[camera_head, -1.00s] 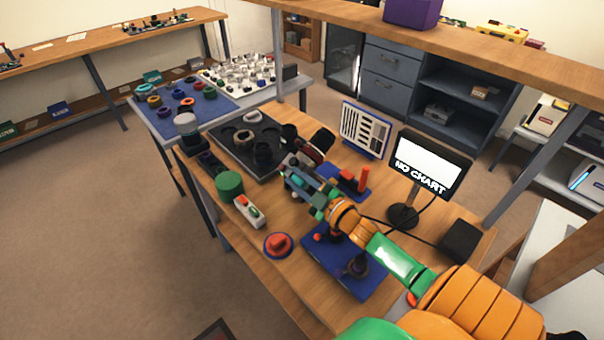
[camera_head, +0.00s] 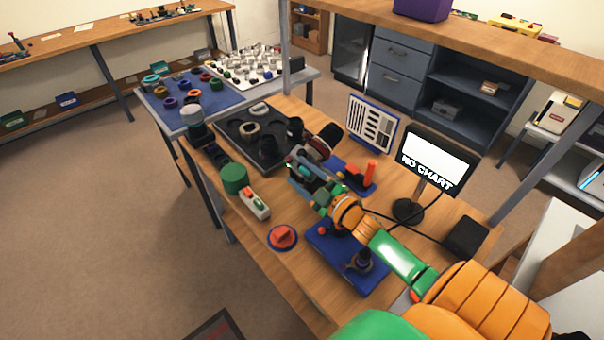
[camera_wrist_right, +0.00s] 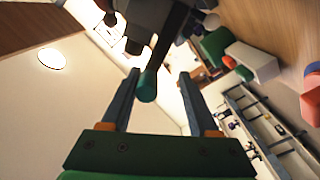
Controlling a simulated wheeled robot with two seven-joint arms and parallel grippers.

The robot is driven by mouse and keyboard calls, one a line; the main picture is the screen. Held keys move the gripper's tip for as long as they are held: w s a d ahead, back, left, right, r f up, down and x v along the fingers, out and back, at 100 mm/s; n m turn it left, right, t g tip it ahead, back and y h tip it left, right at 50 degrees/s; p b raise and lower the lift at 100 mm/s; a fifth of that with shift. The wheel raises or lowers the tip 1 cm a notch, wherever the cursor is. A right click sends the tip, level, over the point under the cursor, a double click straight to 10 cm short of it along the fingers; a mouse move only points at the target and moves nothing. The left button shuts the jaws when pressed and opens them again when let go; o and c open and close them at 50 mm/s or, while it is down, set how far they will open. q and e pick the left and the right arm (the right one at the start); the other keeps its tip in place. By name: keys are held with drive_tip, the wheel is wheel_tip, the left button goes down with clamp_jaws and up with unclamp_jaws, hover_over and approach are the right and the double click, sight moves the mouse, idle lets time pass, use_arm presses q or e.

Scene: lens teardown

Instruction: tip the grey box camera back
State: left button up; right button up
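My right gripper (camera_head: 303,165) reaches across the bench from the lower right. In the right wrist view its two fingers (camera_wrist_right: 160,76) stand apart, with a teal-tipped dark rod (camera_wrist_right: 147,85) between them, nearer the left finger. I cannot tell whether they touch. The rod runs up to a dark grey body (camera_wrist_right: 150,14) at the top edge, which seems to be the grey box camera. In the head view, my gripper partly hides that spot, beside a dark, red-faced round part (camera_head: 325,140). My left gripper is not in view.
A black tray (camera_head: 233,140) with dark rings lies behind. A green cylinder (camera_head: 235,178), a white switch box (camera_head: 256,205) and a red knob (camera_head: 283,237) line the left edge. A blue mat (camera_head: 325,262), a chart panel (camera_head: 372,122) and a screen (camera_head: 438,160) are nearby.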

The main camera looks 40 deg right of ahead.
drive_tip(key=shift+s, duration=0.1)
drive_tip(key=s, duration=0.7)
drive_tip(key=shift+d, duration=0.3)
